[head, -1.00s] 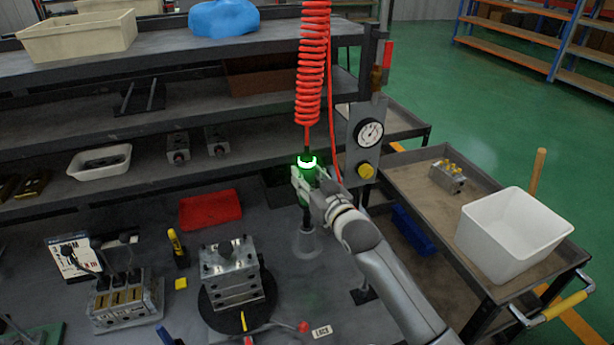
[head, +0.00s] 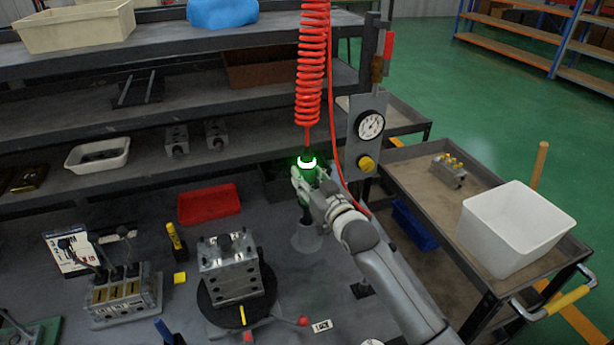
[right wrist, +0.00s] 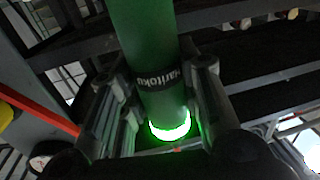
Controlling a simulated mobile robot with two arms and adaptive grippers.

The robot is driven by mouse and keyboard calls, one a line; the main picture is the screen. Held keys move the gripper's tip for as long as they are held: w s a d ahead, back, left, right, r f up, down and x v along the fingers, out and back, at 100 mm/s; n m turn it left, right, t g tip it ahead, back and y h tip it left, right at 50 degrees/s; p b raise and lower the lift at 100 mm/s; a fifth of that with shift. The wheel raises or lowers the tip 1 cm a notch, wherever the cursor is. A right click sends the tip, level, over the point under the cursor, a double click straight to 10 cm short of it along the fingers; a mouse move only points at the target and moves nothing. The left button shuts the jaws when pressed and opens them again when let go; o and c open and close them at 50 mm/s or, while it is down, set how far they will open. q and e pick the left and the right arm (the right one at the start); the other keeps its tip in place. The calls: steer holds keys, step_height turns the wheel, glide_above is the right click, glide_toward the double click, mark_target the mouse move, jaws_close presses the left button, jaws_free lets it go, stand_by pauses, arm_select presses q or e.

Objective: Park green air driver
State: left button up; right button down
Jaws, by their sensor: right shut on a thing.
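The green air driver (head: 307,182) hangs upright below a red coiled hose (head: 311,75), with a lit ring near its top. My right gripper (head: 306,178) is shut around its body, and the right wrist view shows the green body (right wrist: 150,62) between the fingers (right wrist: 160,105). The driver's dark lower shaft points down at a grey cup-like holder (head: 307,239) on the bench. The shaft's lower end is at the holder's mouth; I cannot tell how far inside it is. My left gripper is not in view.
A vise-like block (head: 230,268) on a round base stands left of the holder, with a red-knobbed handle. A red tray (head: 209,204) lies behind. A gauge panel (head: 367,145) stands to the right, beside a cart with a white bin (head: 514,228).

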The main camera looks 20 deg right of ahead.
steer(key=shift+f+b, duration=1.95)
steer(key=shift+f, duration=1.1)
steer(key=c, duration=1)
jaws_free()
steer(key=shift+o, duration=0.2)
steer(key=shift+f, duration=0.35)
steer(key=shift+s, duration=0.1)
steer(key=s+d, duration=0.2)
steer(key=s, duration=0.9)
steer(key=shift+s+r, duration=0.25)
steer(key=shift+s, duration=0.1)
steer(key=shift+d, duration=0.1)
